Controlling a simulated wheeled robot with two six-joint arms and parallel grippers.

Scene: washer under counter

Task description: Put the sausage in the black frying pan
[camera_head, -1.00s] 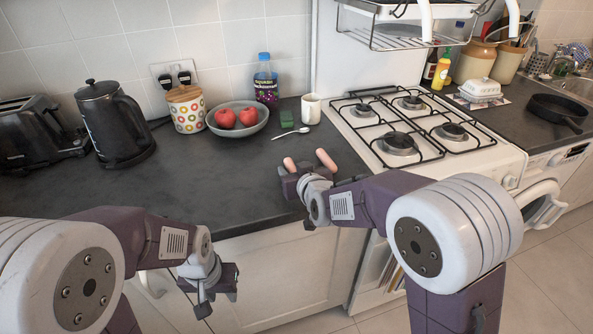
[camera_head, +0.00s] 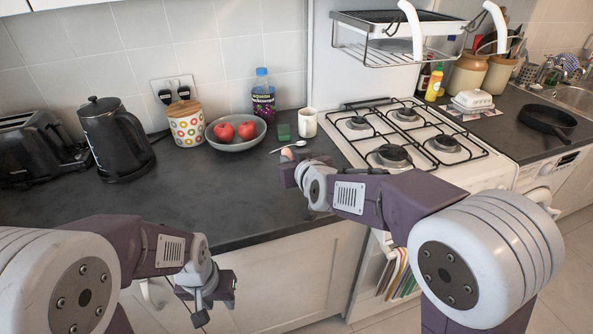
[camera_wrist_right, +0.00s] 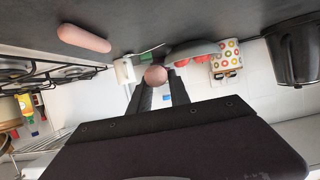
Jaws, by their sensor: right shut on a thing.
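My right gripper (camera_head: 291,172) is shut on a pinkish sausage above the front of the dark counter. The sausage's tip (camera_head: 287,153) shows past the fingers in the head view. In the right wrist view its round end (camera_wrist_right: 155,75) sits between the two fingers. A second sausage (camera_wrist_right: 84,38) lies on the counter in that view, apart from the gripper; my arm hides it in the head view. The black frying pan (camera_head: 548,120) stands at the far right, beyond the stove. My left gripper (camera_head: 213,289) hangs low in front of the cabinet; its opening is unclear.
The white gas stove (camera_head: 440,172) lies between my right gripper and the pan, with a dish rack (camera_head: 400,45) above. A grey fruit bowl (camera_head: 236,143), spoon (camera_head: 288,147), white mug (camera_head: 307,123) and kettle (camera_head: 115,140) line the back. The counter's left front is clear.

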